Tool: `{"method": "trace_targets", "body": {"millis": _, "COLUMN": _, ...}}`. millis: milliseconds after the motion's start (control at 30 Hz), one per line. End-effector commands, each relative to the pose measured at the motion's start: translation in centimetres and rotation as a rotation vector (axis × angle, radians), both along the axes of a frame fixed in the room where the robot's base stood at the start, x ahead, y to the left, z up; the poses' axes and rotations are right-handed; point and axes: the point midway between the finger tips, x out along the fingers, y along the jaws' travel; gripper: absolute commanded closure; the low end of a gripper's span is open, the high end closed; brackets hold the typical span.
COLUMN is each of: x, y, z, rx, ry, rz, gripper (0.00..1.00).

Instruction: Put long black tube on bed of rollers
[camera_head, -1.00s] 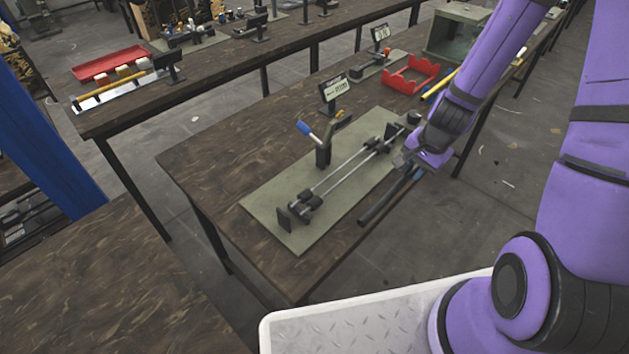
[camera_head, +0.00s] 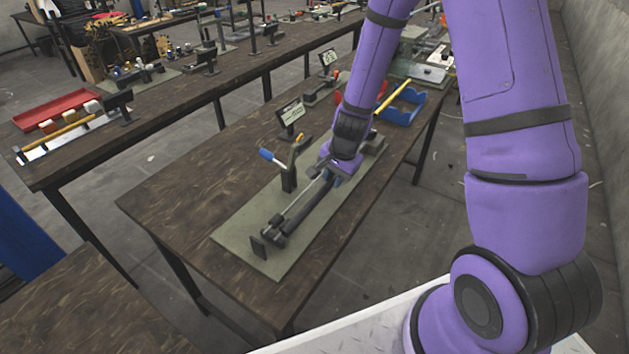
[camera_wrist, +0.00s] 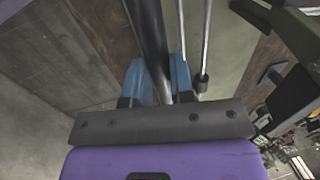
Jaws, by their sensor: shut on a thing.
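The long black tube (camera_head: 314,213) is in my gripper (camera_head: 333,177), which is shut on it; in the wrist view the tube (camera_wrist: 149,30) runs between the blue fingertips (camera_wrist: 158,82). In the head view the tube lines up lengthwise with the bed of rollers (camera_head: 277,222) and covers part of it. The bed's metal rods also show in the wrist view (camera_wrist: 206,40), to the right of the tube and running along it. I cannot tell whether the tube touches the rollers. My wrist hides the bed's far end.
The bed is on a grey-green plate (camera_head: 232,231) on a wooden table (camera_head: 165,205). A blue-handled clamp (camera_head: 288,176) and a small sign (camera_head: 291,112) stand left of the bed. A blue bin (camera_head: 402,105) is beyond my wrist. The near-left tabletop is clear.

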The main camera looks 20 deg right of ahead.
Motion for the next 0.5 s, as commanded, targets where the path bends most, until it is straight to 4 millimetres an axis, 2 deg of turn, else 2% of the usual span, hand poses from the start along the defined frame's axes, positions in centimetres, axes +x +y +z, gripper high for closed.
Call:
{"method": "trace_targets", "body": {"millis": 267, "x": 3.0, "y": 2.7, "z": -0.4, "rx": 0.000, "ry": 0.000, "rz": 0.003, "gripper": 1.00}}
{"method": "trace_targets", "body": {"millis": 500, "x": 3.9, "y": 3.3, "z": -0.5, "rx": 0.000, "ry": 0.000, "rz": -0.001, "gripper": 1.00}}
